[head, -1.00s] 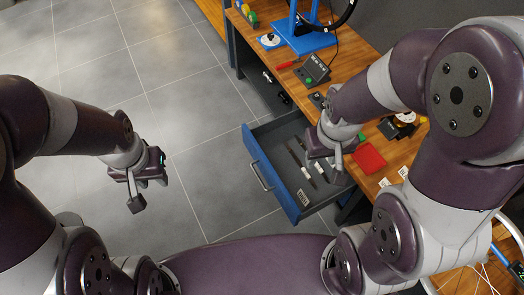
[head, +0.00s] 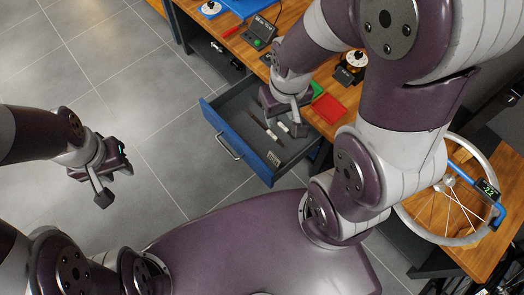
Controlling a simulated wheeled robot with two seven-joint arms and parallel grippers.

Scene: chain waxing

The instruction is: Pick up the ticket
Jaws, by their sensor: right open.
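A small white printed slip (head: 274,158), which looks like the ticket, lies flat in the open drawer near its front wall; its print is too small to read. The grey drawer has a blue front (head: 235,147) and sticks out from the workbench. My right gripper (head: 291,118) is above the drawer's right part, beyond the slip and apart from it, and is open and empty. It hides part of the drawer. My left gripper (head: 112,186) hangs over the grey floor left of the drawer, apart from everything; its jaw gap is not clear.
Thin dark tools (head: 264,130) with white bands lie in the drawer. On the wooden bench are a red block (head: 329,108), a black device with a green button (head: 260,34) and a red-handled tool (head: 235,30). The left floor is clear.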

